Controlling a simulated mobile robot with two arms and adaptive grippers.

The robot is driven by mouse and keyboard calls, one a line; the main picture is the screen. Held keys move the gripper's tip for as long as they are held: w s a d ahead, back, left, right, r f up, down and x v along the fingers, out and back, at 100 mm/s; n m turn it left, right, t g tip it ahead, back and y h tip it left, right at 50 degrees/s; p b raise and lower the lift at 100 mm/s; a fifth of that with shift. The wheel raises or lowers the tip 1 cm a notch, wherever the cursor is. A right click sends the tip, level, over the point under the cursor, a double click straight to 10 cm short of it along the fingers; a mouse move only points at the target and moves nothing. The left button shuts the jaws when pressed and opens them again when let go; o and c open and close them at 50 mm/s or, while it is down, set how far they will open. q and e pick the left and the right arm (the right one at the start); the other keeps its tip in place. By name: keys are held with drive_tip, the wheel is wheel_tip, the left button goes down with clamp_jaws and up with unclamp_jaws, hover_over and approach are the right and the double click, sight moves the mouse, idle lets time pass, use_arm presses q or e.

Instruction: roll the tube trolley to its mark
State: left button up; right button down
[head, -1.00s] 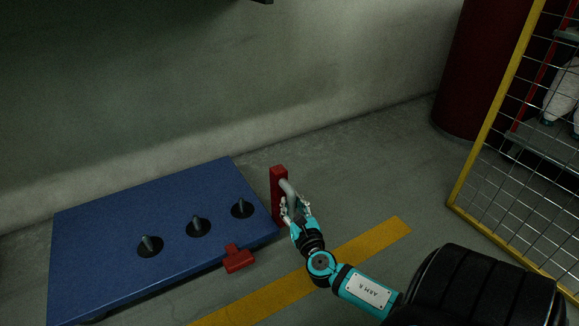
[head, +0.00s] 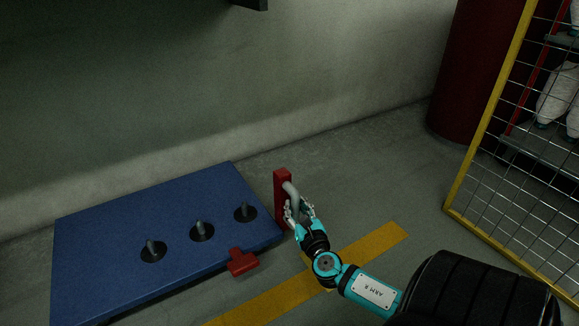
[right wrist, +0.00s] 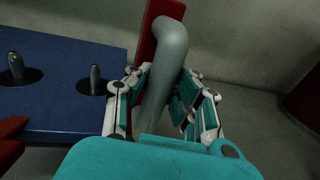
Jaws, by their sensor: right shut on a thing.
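The tube trolley is a low blue platform (head: 110,235) with several dark pegs on it and a red post (head: 282,190) at its right end. A grey bar handle (head: 291,191) is fixed to the red post. My right gripper (head: 301,213) is shut around this handle. In the right wrist view its fingers (right wrist: 160,100) wrap both sides of the grey handle (right wrist: 165,60). A red pointer (head: 241,262) sticks out from the platform's front edge. A yellow floor stripe (head: 375,243) runs beside the trolley and passes behind my arm. My left gripper is not in view.
A concrete wall (head: 330,80) stands close behind the trolley. A dark red drum (head: 470,80) stands at the back right. A yellow-framed mesh cage (head: 490,130) with shelves is at the right. Floor between the post and the drum is clear.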

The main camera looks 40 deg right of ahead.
drive_tip(key=shift+s+d+f+b, duration=0.1)
drive_tip(key=shift+s+d+b, duration=0.15)
drive_tip(key=shift+d, duration=0.6)
drive_tip(key=shift+s+d+b, duration=0.2)
drive_tip(key=shift+s+d, duration=0.05)
drive_tip(key=shift+d, duration=0.6)
drive_tip(key=shift+s+d+f+b, duration=0.1)
drive_tip(key=shift+s+d+b, duration=0.15)
drive_tip(key=shift+d, duration=0.6)
drive_tip(key=shift+a, duration=0.1)
drive_tip(key=c, duration=0.7)
unclamp_jaws()
drive_tip(key=shift+r, duration=0.2)
drive_tip(key=shift+w, duration=0.1)
drive_tip(key=shift+v, duration=3.45)
drive_tip(key=v, duration=1.2)
